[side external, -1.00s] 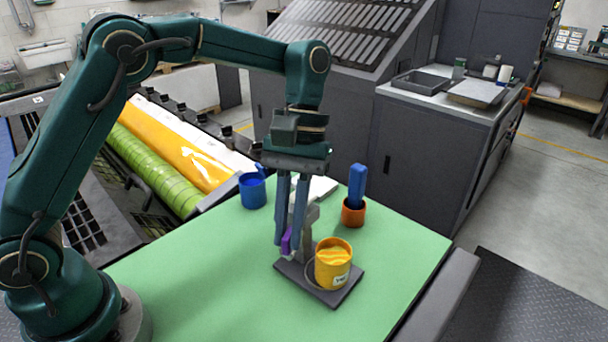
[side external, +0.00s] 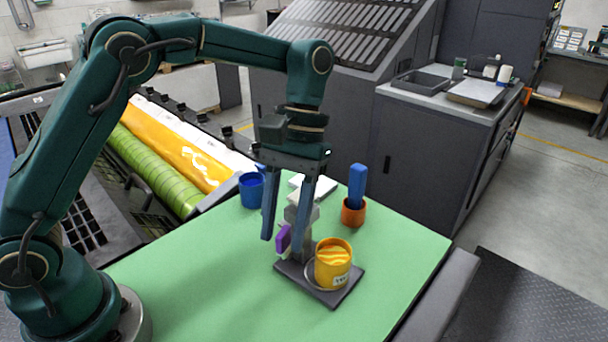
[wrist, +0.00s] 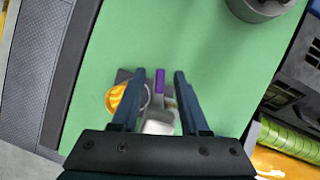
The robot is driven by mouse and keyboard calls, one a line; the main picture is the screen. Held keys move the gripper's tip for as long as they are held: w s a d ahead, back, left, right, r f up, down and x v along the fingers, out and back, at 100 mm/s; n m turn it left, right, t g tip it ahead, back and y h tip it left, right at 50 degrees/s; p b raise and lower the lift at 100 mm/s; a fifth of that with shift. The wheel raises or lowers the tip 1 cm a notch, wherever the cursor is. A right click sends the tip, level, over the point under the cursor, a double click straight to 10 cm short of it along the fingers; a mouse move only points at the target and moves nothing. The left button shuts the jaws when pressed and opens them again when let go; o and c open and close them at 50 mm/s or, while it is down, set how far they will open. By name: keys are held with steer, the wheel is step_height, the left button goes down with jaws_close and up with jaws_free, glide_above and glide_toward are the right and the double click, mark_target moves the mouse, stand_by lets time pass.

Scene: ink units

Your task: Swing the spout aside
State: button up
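A small grey dispenser (side external: 303,214) stands on a dark base plate (side external: 318,296). A purple piece (side external: 283,238) sticks out from its side. It may be the spout or its handle; I cannot tell. A yellow ink pot (side external: 333,268) stands on the plate, beside the dispenser. My gripper (side external: 285,247) is open above the plate, one finger on each side of the purple piece in the picture. In the wrist view the purple piece (wrist: 160,80) shows between the spread fingers, with the grey dispenser top (wrist: 158,124) nearer. I see no clear contact; the fingers partly hide the dispenser.
A blue cup (side external: 252,190) stands behind left on the green table (side external: 200,285). An orange cup (side external: 353,212) holding an upright blue object (side external: 357,185) stands behind right. A white flat item (side external: 318,187) lies behind the dispenser. The table's front is clear.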

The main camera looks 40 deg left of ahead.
mark_target(282, 231)
steer(key=shift+r, duration=0.1)
steer(key=shift+v, duration=2.05)
steer(key=shift+w+a+r, duration=0.1)
steer(key=shift+w+r, duration=0.05)
steer(key=shift+r, duration=0.2)
steer(key=shift+r, duration=0.35)
steer(key=s+a+r+t, duration=0.4)
steer(key=s+r+t, duration=0.1)
steer(key=s+r, duration=0.25)
steer(key=s+a+f+m+t+y, duration=0.1)
steer(key=s+a+f+m+t, duration=0.2)
steer(key=f, duration=0.5)
steer(key=shift+s+a+m+t, duration=0.15)
steer(key=shift+s+m+t, duration=0.15)
steer(key=shift+s+t, duration=0.5)
